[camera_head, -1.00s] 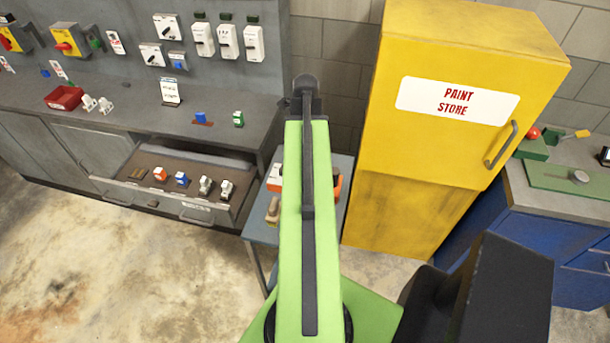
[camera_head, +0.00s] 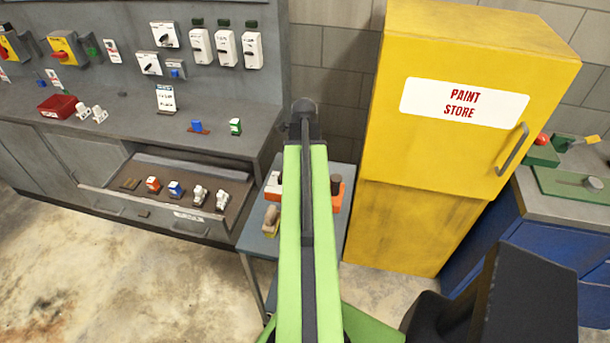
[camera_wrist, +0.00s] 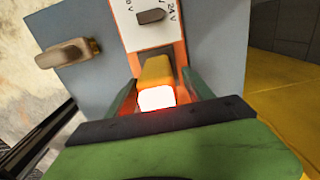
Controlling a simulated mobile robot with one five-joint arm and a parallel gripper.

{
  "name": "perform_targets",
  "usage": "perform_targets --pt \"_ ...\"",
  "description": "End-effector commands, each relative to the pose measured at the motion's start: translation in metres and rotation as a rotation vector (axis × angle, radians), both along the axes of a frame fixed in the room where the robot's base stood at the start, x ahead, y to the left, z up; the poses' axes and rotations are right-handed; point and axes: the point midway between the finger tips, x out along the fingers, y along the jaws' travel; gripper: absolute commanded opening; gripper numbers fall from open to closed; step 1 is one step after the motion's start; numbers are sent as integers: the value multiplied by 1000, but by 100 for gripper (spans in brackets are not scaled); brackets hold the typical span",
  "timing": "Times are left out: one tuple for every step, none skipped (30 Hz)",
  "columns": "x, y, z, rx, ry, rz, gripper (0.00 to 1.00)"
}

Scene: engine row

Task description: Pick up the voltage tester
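A yellow block with a glowing white-red end (camera_wrist: 157,84), which looks like the voltage tester, shows in the wrist view against an orange unit with a white switch plate (camera_wrist: 150,22). My gripper (camera_wrist: 160,92) is open, one green finger on each side of the yellow block, with narrow gaps beside it. Whether the fingers touch it I cannot tell.
A tan-handled object (camera_wrist: 68,53) lies on the table left of the orange unit. A yellow paint cabinet (camera_head: 410,225) stands close on the right. A grey workbench with an open drawer (camera_head: 190,215) holding small parts is on the left.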

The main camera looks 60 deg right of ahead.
Motion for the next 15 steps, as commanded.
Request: perform_targets --pt "0 0 0 0 0 0 53" --pt "0 0 0 0 0 0 49" --pt "0 0 0 0 0 0 44" --pt "0 0 0 0 0 0 40" --pt "0 0 0 0 0 0 36" --pt "0 0 0 0 0 1 30" --pt "0 0 0 0 0 1 26" --pt "0 0 0 0 0 1 23" --pt "0 0 0 0 0 1 17" --pt "0 0 0 0 0 1 13" --pt "0 0 0 0 0 1 9" --pt "0 0 0 0 0 1 4" --pt "0 0 0 0 0 1 0" --pt "0 0 0 0 0 1 0" --pt "0 0 0 0 0 1 0"
